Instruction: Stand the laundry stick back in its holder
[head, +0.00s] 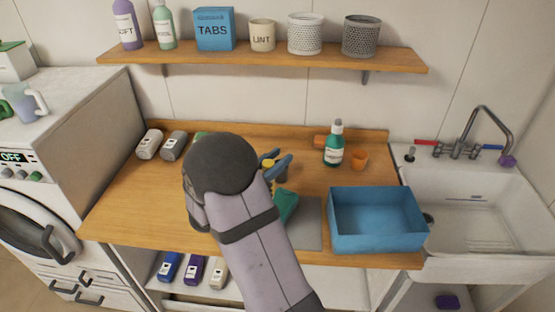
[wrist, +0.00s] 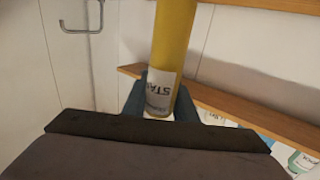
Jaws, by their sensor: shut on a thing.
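My gripper (wrist: 160,104) is shut on a yellow laundry stick (wrist: 173,42) with a white label; the letters "STA" on it read upside down in the wrist view. In the head view my gripper (head: 277,166) is over the middle of the wooden counter, mostly behind my own arm. Only small yellow parts of the stick (head: 267,163) show there, so its tilt is hard to tell. I cannot make out which piece is the holder.
A blue bin (head: 376,246) stands at the counter's right front, beside the sink (head: 470,200). A wall shelf (head: 265,59) runs above. The left front counter is clear.

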